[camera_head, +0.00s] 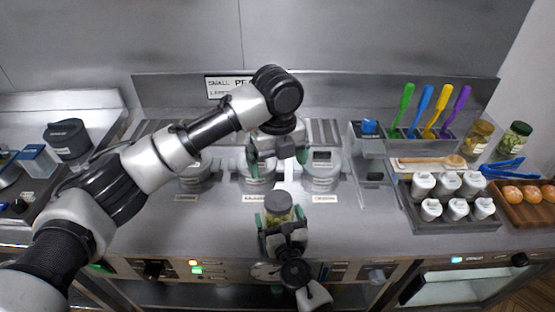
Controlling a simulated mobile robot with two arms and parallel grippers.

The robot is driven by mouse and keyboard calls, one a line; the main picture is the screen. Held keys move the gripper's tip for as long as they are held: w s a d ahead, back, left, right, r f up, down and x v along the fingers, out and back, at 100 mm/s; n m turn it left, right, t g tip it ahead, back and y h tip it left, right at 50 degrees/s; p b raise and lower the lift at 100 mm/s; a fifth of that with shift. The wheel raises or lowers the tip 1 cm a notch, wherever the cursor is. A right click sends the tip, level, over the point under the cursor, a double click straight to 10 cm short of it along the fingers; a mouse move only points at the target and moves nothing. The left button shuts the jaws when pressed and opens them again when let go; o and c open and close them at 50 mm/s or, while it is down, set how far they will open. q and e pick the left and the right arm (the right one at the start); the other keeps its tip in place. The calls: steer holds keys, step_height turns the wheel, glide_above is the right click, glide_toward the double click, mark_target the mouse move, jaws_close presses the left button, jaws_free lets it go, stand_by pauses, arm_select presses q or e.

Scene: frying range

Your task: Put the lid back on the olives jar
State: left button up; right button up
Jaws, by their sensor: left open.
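The olives jar (283,217), small with yellow-green contents, stands upright at the front middle of the counter. A grey round lid (278,201) covers its top; I cannot tell whether it is fully seated. My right gripper (281,219) comes from the front edge, with green fingers on both sides of the jar, shut on it. My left gripper (277,157) is open, with its green fingers spread and pointing down, behind and above the jar and apart from it. It partly hides a grey lidded container behind it.
Grey lidded containers (323,172) line the back. To the right are colored-handled utensils (427,112), white shakers (447,185) in a tray, two other jars (479,136), blue tongs (509,169) and a wooden board of orange-brown round items (513,193). The counter left of the jar is clear.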

steer(key=b+v, duration=0.1)
steer(key=v, duration=1)
